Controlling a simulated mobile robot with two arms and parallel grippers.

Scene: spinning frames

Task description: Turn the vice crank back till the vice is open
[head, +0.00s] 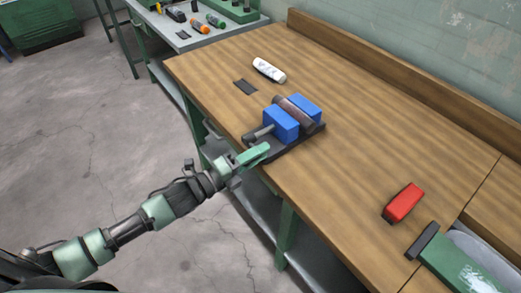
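The vice has two blue jaws (281,124) on a dark base (288,150) near the workbench's left edge. A brownish cylinder (293,116) sits between the jaws. The vice's screw (261,133) sticks out from the front jaw toward the bench edge. I cannot make out the crank clearly; it is at least partly hidden by my gripper. My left gripper (238,157) is at the bench edge, at the screw end of the vice. I cannot tell whether its fingers are closed on the crank.
On the wooden workbench (345,150) are a white bottle (269,69), a small dark plate (246,86) and a red block (403,202). A green object (460,268) stands at the lower right. A grey bench (205,38) with tools is behind. The middle of the workbench is clear.

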